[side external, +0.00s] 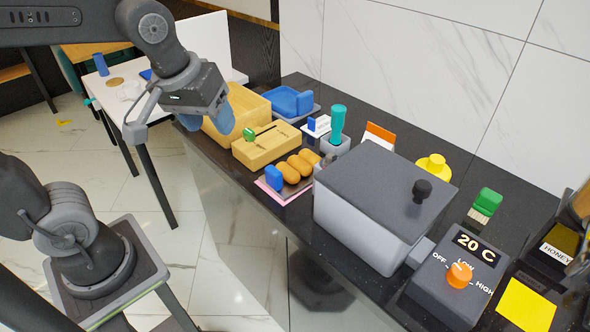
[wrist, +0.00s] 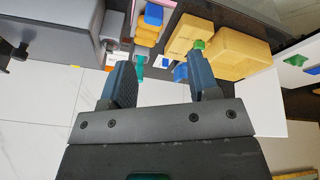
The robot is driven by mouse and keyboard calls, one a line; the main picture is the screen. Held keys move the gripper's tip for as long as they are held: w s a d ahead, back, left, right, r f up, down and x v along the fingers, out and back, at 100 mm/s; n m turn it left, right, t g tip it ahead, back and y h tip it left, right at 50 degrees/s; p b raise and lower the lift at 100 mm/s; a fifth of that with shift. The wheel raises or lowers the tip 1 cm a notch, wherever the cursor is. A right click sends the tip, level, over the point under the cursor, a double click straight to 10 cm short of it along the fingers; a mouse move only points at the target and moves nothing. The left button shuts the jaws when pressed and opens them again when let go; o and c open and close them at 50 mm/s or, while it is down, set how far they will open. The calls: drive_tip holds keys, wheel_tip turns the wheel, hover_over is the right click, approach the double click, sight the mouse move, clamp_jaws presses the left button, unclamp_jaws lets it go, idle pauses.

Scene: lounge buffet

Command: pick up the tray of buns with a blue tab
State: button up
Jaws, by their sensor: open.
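The tray of buns (side external: 282,199) is a flat pink-edged tray on the dark counter in the side view. It holds orange-brown buns (side external: 293,167) in a row, with an upright blue tab (side external: 273,178) at its near-left end. In the wrist view the buns (wrist: 147,36) and blue tab (wrist: 153,14) show at the top, with a pink edge (wrist: 167,3). My gripper (side external: 228,118) is above the wooden boxes, to the left of the tray and apart from it. Its two fingers (wrist: 160,80) are apart and empty in the wrist view.
A yellow wooden box (side external: 262,148) with a green knob stands beside the tray, with a larger one (side external: 245,105) behind. A large grey lidded container (side external: 370,205) stands to the right. A teal-handled item (side external: 336,125) and a blue tray (side external: 292,102) are farther back.

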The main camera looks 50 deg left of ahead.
drive_tip(key=w+f+n+g, duration=0.2)
drive_tip(key=w+n, duration=0.5)
drive_tip(key=w, duration=0.1)
drive_tip(key=n+g+y, duration=0.1)
drive_tip(key=n+g, duration=0.1)
drive_tip(key=n, duration=0.3)
approach(274, 169)
drive_tip(key=f, duration=0.3)
drive_tip(key=shift+s+a, duration=0.15)
drive_tip(key=shift+s, duration=0.25)
drive_tip(key=shift+w+a+f, duration=0.1)
drive_tip(key=shift+a+f, duration=0.1)
drive_tip(key=shift+f, duration=1.2)
drive_tip(key=shift+w+a+f, duration=0.1)
drive_tip(key=shift+a+f, duration=0.05)
drive_tip(key=shift+f, duration=1.2)
clamp_jaws()
